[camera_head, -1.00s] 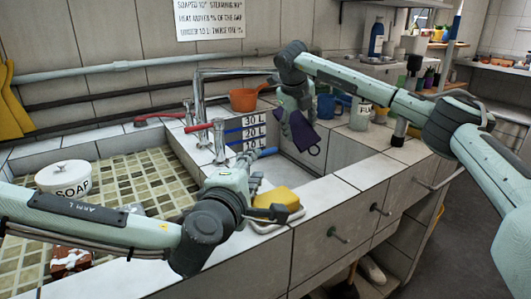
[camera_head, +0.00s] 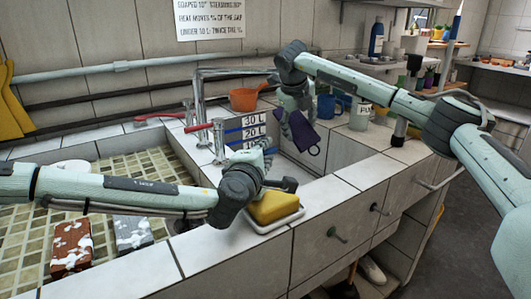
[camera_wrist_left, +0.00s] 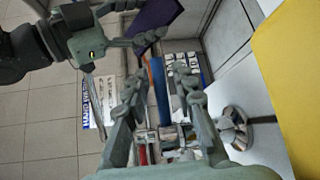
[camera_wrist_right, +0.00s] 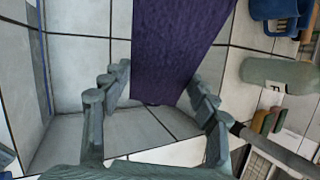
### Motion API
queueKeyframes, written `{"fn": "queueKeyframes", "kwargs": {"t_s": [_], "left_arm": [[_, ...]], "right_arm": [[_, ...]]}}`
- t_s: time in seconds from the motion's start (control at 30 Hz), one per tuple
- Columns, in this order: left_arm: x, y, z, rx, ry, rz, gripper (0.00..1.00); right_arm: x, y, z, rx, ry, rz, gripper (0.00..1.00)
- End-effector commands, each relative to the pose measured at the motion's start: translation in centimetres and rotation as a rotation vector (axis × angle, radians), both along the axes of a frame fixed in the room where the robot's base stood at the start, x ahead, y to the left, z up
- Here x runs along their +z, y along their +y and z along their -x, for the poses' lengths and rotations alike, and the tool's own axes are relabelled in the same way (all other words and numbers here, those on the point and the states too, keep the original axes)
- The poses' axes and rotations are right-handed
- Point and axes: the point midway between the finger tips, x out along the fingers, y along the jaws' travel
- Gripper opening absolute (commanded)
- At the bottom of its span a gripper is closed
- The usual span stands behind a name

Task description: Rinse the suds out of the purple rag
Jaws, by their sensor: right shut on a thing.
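The purple rag (camera_head: 304,133) hangs from my right gripper (camera_head: 296,112) above the right-hand basin. It also fills the upper middle of the right wrist view (camera_wrist_right: 172,50), between the fingers, and no suds show on it. My left gripper (camera_head: 258,150) is at the front of the tap (camera_head: 201,105). In the left wrist view its fingers (camera_wrist_left: 158,90) are apart, with a blue bar-like handle (camera_wrist_left: 158,88) between them; I cannot tell whether they touch it. The head view hides this handle behind my left gripper. The tap's red handle (camera_head: 199,127) shows at left.
A yellow sponge (camera_head: 273,206) sits in a dish on the front ledge. Litre marks (camera_head: 254,132) are on the basin wall. An orange pot (camera_head: 248,99) and blue mug (camera_head: 325,105) stand behind. Red and grey blocks (camera_head: 72,247) lie at left.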

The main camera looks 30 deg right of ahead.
Motion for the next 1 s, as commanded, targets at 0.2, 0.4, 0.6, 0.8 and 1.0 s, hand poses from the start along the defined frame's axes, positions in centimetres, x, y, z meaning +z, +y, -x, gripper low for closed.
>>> {"fn": "queueKeyframes", "kwargs": {"t_s": [0.2,0.4,0.6,0.8,1.0], "left_arm": [[0.02,0.04,-0.01,0.001,0.0,0.0,0.0],[0.02,0.04,-0.01,0.001,0.0,0.0,0.0],[0.02,-0.02,-0.04,0.013,0.0,0.0,0.0],[0.0,0.04,-0.27,0.054,0.0,-0.001,0.0],[0.0,0.04,-0.27,0.053,0.001,0.0,0.19]], "right_arm": [[0.02,0.0,0.0,0.0,0.0,0.0,0.31],[0.03,0.0,-0.01,0.0,0.0,0.0,0.31],[0.02,0.01,0.0,0.0,0.0,0.0,0.31],[0.02,0.0,-0.01,0.0,0.0,0.0,0.31],[0.02,0.0,-0.01,0.0,0.0,0.0,0.31]]}}
